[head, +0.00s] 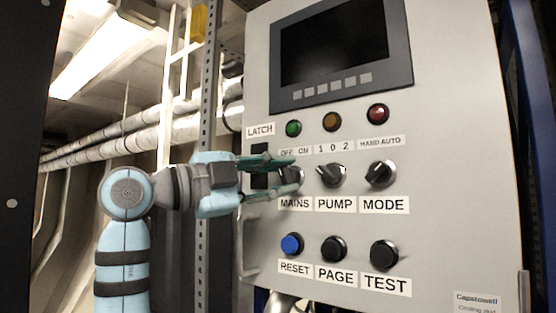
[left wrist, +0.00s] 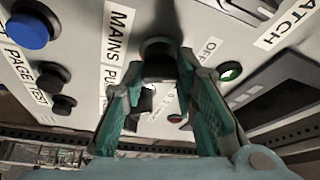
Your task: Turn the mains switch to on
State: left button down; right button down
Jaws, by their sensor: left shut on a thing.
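The mains switch (head: 292,177) is a black rotary knob above the MAINS label and below the OFF ON label, on the grey panel (head: 450,150). My left gripper (head: 290,176) reaches it from the left, and its teal fingers cover part of the knob. In the left wrist view, the knob (left wrist: 158,62) sits between the two fingertips of my left gripper (left wrist: 157,80), which is shut on it. The knob's exact pointing direction is hidden by the fingers. My right gripper is not in view.
The pump switch (head: 332,174) and mode switch (head: 381,173) are to the right. Below are the blue reset button (head: 292,245), page button (head: 333,248) and test button (head: 384,254). A dark screen (head: 332,45) and three coloured lamps are above. A black latch (head: 259,165) is close to the gripper.

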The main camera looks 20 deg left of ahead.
pick_arm(q)
jog(key=m+p, duration=0.2)
jog(key=m+g+y+p, duration=0.1)
jog(key=m+p, duration=0.1)
jog(key=p, duration=0.1)
jog(key=m+g+y+p, duration=0.1)
jog(key=m+p, duration=0.1)
jog(key=p, duration=0.1)
jog(key=shift+r+m, duration=0.4)
jog(key=shift+m+g+y+p, duration=0.35)
jog(key=shift+m+p, duration=0.25)
jog(key=shift+m, duration=0.5)
jog(key=shift+m+y, duration=0.75)
jog(key=shift+m, duration=0.35)
jog(key=c, duration=1.6)
grip_release()
jog(key=o, duration=0.3)
jog(key=shift+w+f, duration=0.1)
jog(key=shift+w, duration=0.05)
